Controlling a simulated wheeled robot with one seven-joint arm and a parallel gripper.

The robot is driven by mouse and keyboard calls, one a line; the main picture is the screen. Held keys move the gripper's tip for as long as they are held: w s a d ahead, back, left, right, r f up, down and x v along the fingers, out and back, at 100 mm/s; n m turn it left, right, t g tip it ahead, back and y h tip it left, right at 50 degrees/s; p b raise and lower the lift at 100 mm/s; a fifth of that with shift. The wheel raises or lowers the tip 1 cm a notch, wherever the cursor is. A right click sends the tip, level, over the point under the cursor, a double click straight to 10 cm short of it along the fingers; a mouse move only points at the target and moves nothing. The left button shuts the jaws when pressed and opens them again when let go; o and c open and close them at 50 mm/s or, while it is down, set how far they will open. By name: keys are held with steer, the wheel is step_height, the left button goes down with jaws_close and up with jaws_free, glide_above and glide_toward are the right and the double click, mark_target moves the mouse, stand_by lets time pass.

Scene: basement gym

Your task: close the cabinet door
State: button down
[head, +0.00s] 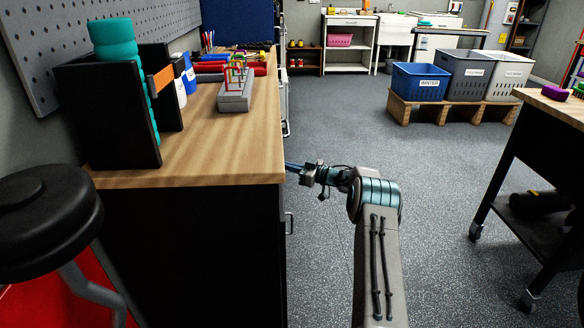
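A black cabinet (200,250) stands under a wooden worktop at the left. Its front faces right and I see it almost edge-on. A metal handle (290,223) sticks out from that front near the close end. Farther along, another pale handle or door edge (286,125) shows. I cannot tell which door is open or how far. My gripper (291,167) is at the cabinet's front, just below the worktop's edge, beyond the near handle. Its fingertips are small and partly hidden by the worktop, so its opening and any contact are unclear.
The worktop (200,150) holds a black box with a teal roll, bottles and tools. A black stool (45,215) stands at near left. A wheeled table (555,110) is at the right. Bins on a pallet (445,112) stand farther back. The grey floor between is clear.

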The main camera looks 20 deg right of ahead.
steer(key=shift+w+a+r, duration=0.15)
steer(key=shift+a, duration=0.4)
steer(key=s+d, duration=0.3)
steer(key=d, duration=1.2)
steer(key=shift+p, duration=0.35)
